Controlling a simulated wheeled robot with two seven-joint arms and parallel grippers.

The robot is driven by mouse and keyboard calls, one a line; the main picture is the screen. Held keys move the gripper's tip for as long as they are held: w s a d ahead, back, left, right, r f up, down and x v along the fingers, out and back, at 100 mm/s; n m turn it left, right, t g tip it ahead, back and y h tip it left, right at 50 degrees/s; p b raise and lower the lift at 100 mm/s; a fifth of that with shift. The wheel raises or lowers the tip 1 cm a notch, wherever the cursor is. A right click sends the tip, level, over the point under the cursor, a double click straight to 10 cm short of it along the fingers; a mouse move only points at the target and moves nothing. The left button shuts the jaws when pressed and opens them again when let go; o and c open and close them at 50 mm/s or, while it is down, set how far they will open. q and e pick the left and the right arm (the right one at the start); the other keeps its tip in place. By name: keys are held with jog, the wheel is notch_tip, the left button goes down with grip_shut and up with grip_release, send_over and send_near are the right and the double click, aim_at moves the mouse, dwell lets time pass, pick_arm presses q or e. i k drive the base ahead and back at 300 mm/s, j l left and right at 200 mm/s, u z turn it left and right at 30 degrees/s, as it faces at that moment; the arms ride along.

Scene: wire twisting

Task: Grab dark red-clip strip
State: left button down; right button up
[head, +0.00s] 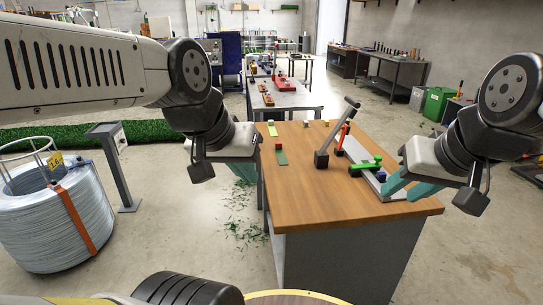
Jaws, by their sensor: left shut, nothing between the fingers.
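A green strip (282,158) with a dark red clip (279,147) at its far end lies on the left part of the wooden table. My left gripper (246,178) has teal fingers and is shut and empty, just off the table's left edge, to the left of this strip and apart from it. My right gripper (405,191) has its teal fingers spread apart at the table's right side, beside the metal plate of the fixture. Nothing shows between them.
Another strip (272,130) lies farther back on the wooden table (310,200). A lever tool (322,158) and a fixture with a green handle (362,167) stand right of centre. The table's front left is clear. A wire coil (50,220) stands on the floor at left.

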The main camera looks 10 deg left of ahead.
aim_at(281, 155)
jog(key=j+z, duration=0.15)
jog(key=j, duration=0.75)
jog(key=k+j+z, duration=0.1)
jog(key=j, duration=0.75)
jog(key=i+j, duration=0.15)
jog(key=j, duration=0.15)
jog(key=i+j+z, duration=0.15)
jog(key=j, duration=0.2)
jog(key=i+j, duration=0.2)
jog(key=i+j+z, duration=0.15)
jog(key=j, duration=0.3)
jog(key=i+j, duration=0.15)
jog(key=i, duration=0.25)
jog(key=i+j+z, duration=0.1)
jog(key=i, duration=0.35)
